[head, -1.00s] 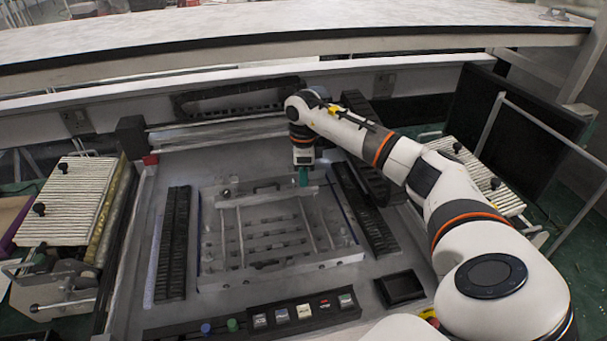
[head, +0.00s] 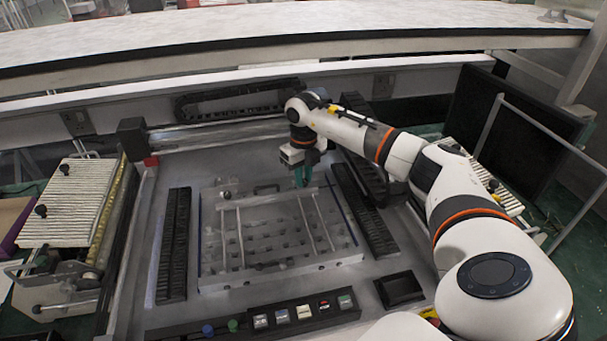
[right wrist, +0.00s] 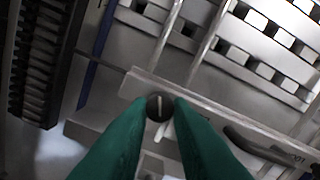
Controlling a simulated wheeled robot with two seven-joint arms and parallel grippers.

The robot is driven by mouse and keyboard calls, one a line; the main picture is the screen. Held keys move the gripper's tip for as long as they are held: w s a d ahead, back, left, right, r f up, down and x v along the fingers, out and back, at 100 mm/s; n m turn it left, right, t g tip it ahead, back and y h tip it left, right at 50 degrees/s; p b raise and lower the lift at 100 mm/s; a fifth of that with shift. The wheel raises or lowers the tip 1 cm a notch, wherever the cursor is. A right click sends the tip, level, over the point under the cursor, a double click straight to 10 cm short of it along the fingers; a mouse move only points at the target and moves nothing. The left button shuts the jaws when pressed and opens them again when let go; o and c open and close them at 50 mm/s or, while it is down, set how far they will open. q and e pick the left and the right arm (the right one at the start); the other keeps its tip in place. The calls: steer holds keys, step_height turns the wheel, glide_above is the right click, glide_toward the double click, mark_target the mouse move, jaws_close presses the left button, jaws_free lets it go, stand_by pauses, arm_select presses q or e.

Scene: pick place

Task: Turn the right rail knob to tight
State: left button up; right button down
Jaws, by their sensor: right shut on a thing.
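The right rail knob (right wrist: 159,107) is a small dark round knob with a pale line across its top. It sits on the fixture's far bar, at the end of a thin rail. My right gripper (right wrist: 160,110) has green fingers shut on the knob from both sides. In the head view my right gripper (head: 303,177) points down at the far bar, and its fingers hide the knob. The fixture (head: 282,272) is a grey metal frame with thin rails running across it. The left rail knob (head: 227,194) stands free of the gripper. My left gripper is not in view.
Black ribbed strips (head: 174,245) flank the fixture, another on the right (head: 365,212). A button panel (head: 275,318) and a black square pad (head: 399,289) lie in front. A dark cable chain (head: 240,100) runs behind. A dark handle (right wrist: 262,143) lies near the knob.

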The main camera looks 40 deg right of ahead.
mark_target(304, 180)
steer(key=m, duration=0.5)
steer(key=shift+d+r+m+p, duration=0.15)
steer(key=shift+m+p, duration=0.15)
steer(key=shift+p, duration=0.1)
steer(key=m+p, duration=0.1)
steer(key=m, duration=0.3)
steer(key=shift+m, duration=0.4)
steer(key=c, duration=1.3)
jaws_free()
steer(key=shift+r+b, duration=0.3)
steer(key=shift+r, duration=0.2)
steer(key=shift+r+b, duration=1.2)
steer(key=shift+r, duration=4.25)
